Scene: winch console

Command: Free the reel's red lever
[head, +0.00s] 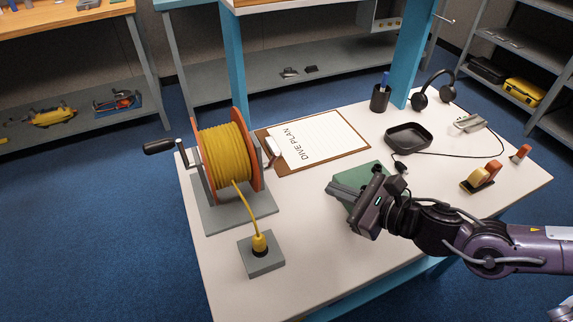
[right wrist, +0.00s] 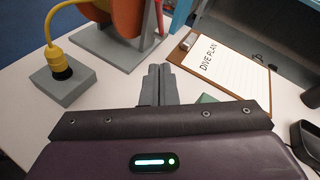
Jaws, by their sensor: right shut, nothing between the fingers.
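The reel (head: 226,158) stands on a grey base on the table, with orange flanges, yellow cable and a black-handled crank (head: 160,146) at its left. A small red piece that looks like the lever (head: 271,147) shows at the reel's right side; it also shows beside the reel's support in the right wrist view (right wrist: 159,17). Its lower part is hard to make out. My right gripper (head: 334,189) is shut and empty above the table, right of the reel and apart from it. In the right wrist view its fingers (right wrist: 159,72) are together, pointing toward the reel base. My left gripper is not in view.
The yellow cable runs to a plug in a grey block (head: 262,258). A clipboard (head: 318,140) lies behind the gripper. A green object (head: 372,170) lies partly under my gripper. A black tray (head: 409,137), headphones (head: 433,92) and tape dispenser (head: 481,178) are at right. The front middle is clear.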

